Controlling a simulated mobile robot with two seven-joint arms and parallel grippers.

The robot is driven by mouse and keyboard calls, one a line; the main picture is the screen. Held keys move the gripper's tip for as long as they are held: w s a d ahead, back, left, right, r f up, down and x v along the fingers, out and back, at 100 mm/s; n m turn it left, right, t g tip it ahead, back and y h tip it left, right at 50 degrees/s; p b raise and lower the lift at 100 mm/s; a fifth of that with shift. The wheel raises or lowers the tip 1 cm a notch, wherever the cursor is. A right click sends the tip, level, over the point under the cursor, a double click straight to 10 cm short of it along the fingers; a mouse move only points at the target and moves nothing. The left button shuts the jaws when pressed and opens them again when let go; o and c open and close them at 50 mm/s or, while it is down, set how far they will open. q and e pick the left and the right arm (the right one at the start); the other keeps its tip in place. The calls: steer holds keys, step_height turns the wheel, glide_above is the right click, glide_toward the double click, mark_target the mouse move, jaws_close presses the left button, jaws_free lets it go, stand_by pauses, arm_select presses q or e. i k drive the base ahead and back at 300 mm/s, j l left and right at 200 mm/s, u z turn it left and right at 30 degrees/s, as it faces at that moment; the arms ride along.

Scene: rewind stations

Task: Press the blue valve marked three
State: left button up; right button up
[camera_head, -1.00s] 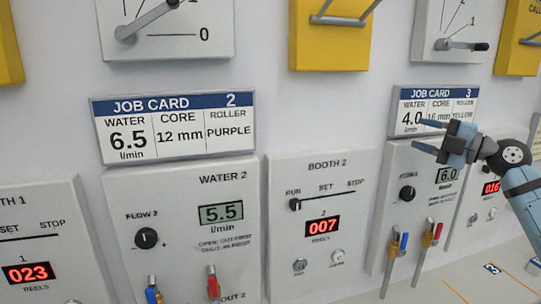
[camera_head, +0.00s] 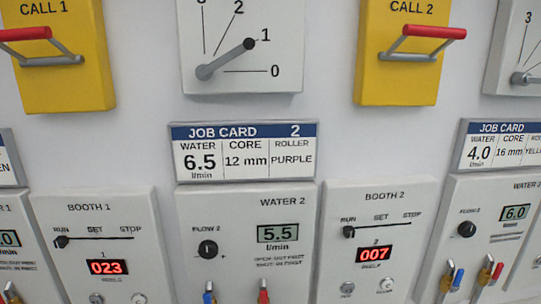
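A blue valve handle (camera_head: 457,278) sits low on the right-hand water panel (camera_head: 468,205), beside a red valve handle (camera_head: 497,271). Another blue valve handle (camera_head: 209,298) is at the bottom edge under the WATER 2 panel (camera_head: 190,220), with a red one (camera_head: 263,296) to its right. No number three is readable on any blue valve, as the lower parts are cut off. Neither of my grippers is in view.
Job card 2 (camera_head: 245,133) reads water 6.5, and the WATER 2 display (camera_head: 278,233) reads 5.5. The right-hand job card (camera_head: 497,128) reads 4.0, and its display (camera_head: 515,212) reads 6.0. Yellow CALL boxes (camera_head: 400,75) with red-handled levers project above.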

mark_target(459, 276)
steer(key=z, duration=1.35)
